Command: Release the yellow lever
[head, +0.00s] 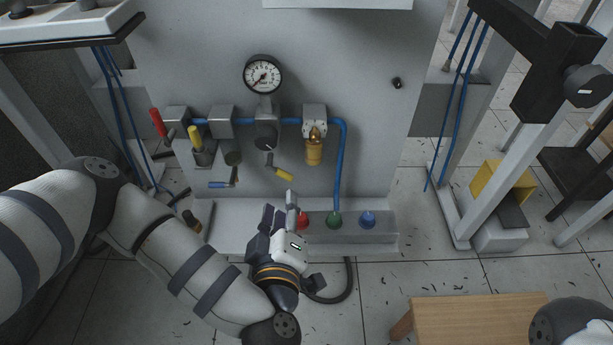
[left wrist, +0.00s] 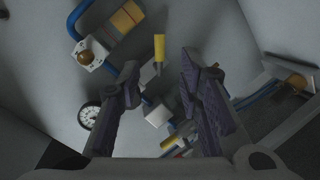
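Two yellow levers show on the grey panel in the head view. One yellow lever (head: 283,172) slants down to the right below the gauge; the other yellow lever (head: 195,136) stands up on a valve at the left. My left gripper (head: 280,208) is below the slanted lever, pointing up at the panel. In the left wrist view the left gripper (left wrist: 160,72) is open and empty, and a yellow lever (left wrist: 159,48) shows between and beyond its fingers. The other yellow lever (left wrist: 169,143) shows lower down. My right gripper is not in view.
A red lever (head: 157,122), a blue lever (head: 223,184), a gauge (head: 263,75) and a brass-coloured unit (head: 314,147) are on the panel. Red (head: 303,220), green (head: 334,220) and blue (head: 368,219) buttons sit on a ledge. A wooden stool (head: 470,320) stands at lower right.

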